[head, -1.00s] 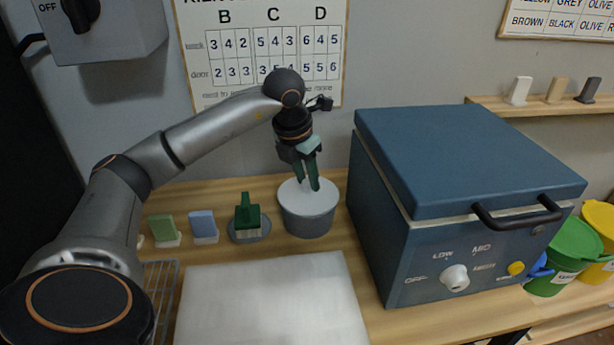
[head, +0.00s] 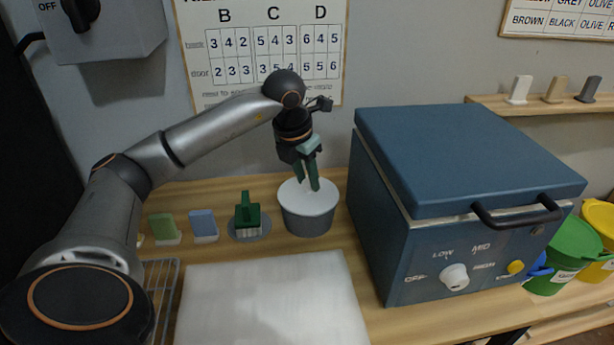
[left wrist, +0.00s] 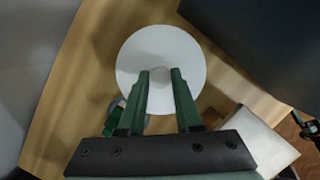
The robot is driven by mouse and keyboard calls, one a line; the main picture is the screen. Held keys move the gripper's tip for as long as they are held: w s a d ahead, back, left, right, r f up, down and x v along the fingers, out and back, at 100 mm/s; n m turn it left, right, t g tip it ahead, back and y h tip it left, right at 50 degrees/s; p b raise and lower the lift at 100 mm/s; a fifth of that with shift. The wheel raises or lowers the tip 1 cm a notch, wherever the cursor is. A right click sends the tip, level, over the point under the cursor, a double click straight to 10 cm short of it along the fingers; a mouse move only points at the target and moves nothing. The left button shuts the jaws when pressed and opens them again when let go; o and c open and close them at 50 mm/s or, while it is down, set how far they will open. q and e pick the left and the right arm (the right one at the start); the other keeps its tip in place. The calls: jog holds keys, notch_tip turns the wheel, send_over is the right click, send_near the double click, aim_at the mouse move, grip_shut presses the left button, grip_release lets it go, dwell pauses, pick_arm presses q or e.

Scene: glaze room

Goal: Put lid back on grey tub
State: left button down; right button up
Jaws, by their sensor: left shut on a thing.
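The grey tub (head: 308,222) stands on the wooden bench, left of the blue kiln. Its white lid (head: 291,193) sits over the tub's mouth and looks level; I cannot tell whether it is pressed fully down. In the left wrist view the lid (left wrist: 133,62) is a white disc that hides the tub beneath it. My left gripper (head: 312,186) points down from above the lid, shut on the small knob at the lid's centre. The gripper also shows in the left wrist view (left wrist: 160,75), its two green fingers either side of the knob. My right gripper is not in view.
The blue kiln (head: 465,160) stands close on the tub's right. A green brush (head: 247,212) on a grey disc is just left of the tub, with green and blue upright tiles (head: 203,226) beyond. A pale slab (head: 270,300) lies in front. The wall chart (head: 265,60) is behind.

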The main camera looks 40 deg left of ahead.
pick_arm(q)
jog(key=shift+c, duration=0.2)
grip_release()
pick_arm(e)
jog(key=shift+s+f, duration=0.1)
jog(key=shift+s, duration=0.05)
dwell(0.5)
pick_arm(q)
jog(key=shift+r+p, duration=0.8)
jog(key=shift+r, duration=0.05)
jog(key=shift+r+p, duration=0.65)
jog(key=shift+r, duration=0.1)
jog(key=shift+r+p, duration=1.65)
jog(key=shift+r, duration=0.3)
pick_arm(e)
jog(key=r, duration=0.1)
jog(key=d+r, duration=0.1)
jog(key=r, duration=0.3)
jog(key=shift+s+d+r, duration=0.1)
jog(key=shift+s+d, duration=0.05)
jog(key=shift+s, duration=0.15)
